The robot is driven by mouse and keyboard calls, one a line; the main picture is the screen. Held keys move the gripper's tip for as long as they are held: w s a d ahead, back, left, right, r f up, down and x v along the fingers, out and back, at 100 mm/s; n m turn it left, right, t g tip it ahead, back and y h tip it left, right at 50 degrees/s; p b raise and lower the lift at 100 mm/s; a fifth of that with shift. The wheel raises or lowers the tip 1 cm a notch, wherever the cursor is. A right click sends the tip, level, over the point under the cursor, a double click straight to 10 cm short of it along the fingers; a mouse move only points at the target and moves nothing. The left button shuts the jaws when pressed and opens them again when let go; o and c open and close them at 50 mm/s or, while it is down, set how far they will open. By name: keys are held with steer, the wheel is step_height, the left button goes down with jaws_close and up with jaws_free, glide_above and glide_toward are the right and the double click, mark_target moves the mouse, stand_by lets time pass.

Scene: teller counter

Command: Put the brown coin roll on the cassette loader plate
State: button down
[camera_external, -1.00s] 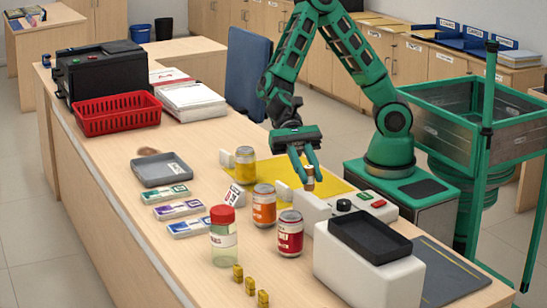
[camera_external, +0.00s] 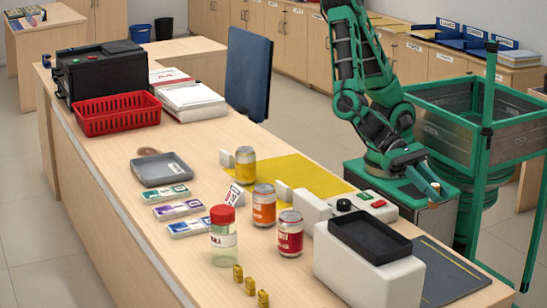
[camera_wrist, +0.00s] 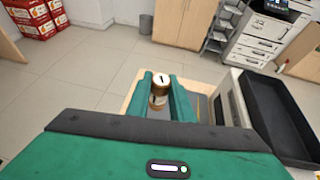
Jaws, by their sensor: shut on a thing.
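My gripper (camera_external: 424,184) is shut on the brown coin roll (camera_external: 434,190) and holds it upright, beyond the right side of the counter. In the wrist view the coin roll (camera_wrist: 159,92) stands between the two green fingers, with a pale top bearing a dark mark. A flat dark grey plate (camera_external: 452,276) with a yellow line lies at the counter's near right end, below and apart from the roll. No label shows, so I cannot tell for sure whether it is the cassette loader plate.
A white machine with a black tray (camera_external: 370,236) stands left of the dark plate. A white device with coloured buttons (camera_external: 364,199) is behind it. Cans (camera_external: 290,235), a red-lidded jar (camera_external: 224,238) and a yellow mat (camera_external: 300,170) lie farther left. A green-framed bin (camera_external: 450,110) stands behind my arm.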

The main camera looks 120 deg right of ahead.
mark_target(431, 207)
step_height(431, 207, down, 3)
steer(key=shift+f, duration=0.2)
steer(key=shift+w+d+f, duration=0.1)
steer(key=shift+w+f, duration=0.05)
steer(key=shift+f, duration=0.05)
steer(key=w+d+f, duration=0.1)
steer(key=w+f, duration=0.1)
steer(key=w, duration=0.1)
steer(key=w+d+f, duration=0.2)
steer(key=w, duration=0.1)
steer(key=w+d+f, duration=0.2)
steer(key=w, duration=0.2)
steer(key=shift+f, duration=2.4)
steer(key=c, duration=1.6)
jaws_free()
steer(key=shift+f, duration=0.15)
steer(key=shift+o, duration=0.2)
steer(key=shift+d, duration=0.1)
